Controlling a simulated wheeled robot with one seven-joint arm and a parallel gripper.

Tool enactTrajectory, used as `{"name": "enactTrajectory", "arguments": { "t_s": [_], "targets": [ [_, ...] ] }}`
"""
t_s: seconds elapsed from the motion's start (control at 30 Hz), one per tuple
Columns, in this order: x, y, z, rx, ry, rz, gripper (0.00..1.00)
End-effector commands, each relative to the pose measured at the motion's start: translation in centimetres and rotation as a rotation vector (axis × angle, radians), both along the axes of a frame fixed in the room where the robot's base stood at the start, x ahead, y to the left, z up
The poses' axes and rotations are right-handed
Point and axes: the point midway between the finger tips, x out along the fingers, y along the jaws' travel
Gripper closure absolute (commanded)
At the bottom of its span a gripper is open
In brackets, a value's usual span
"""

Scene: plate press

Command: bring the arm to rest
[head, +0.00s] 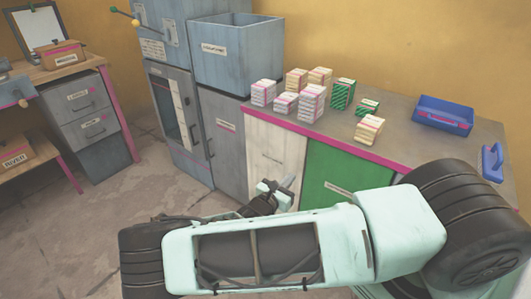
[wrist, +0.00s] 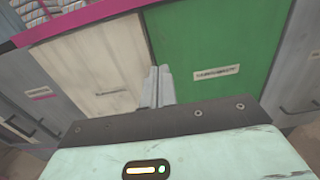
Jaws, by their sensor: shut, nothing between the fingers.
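My gripper (head: 286,184) hangs in front of the counter's cabinet doors in the head view, below the pink counter edge. In the wrist view its two grey fingers (wrist: 158,87) are together with nothing between them. They point toward the seam between the cream door (wrist: 95,75) and the green door (wrist: 215,50). My pale green arm crosses the lower part of the head view and hides part of the floor and the cabinet fronts.
The grey counter (head: 400,108) holds several paper-like stacks (head: 312,103), green bundles (head: 341,94), a blue tray (head: 443,114) and a blue handled tool (head: 492,163). A grey-blue bin (head: 238,56) stands at the back. Drawers (head: 90,115) and a desk are at left. Floor (head: 115,215) is clear at left.

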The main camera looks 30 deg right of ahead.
Motion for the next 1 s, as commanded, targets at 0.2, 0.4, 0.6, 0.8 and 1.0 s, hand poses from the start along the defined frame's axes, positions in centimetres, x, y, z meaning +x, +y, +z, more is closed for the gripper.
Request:
{"name": "enactTrajectory", "arguments": {
  "t_s": [0.2, 0.4, 0.6, 0.8, 1.0],
  "targets": [
    [-0.1, 0.1, 0.0, 0.003, -0.001, -0.003, 1.0],
    [-2.5, 1.2, 0.2, 0.132, -0.039, -0.116, 1.0],
    [-7.2, 5.4, 1.1, 0.406, -0.11, -0.354, 1.0],
    [-11.0, 11.4, 4.0, 0.672, -0.172, -0.568, 1.0],
    [-13.7, 17.5, 9.0, 0.921, -0.221, -0.741, 1.0]
  ]
}}
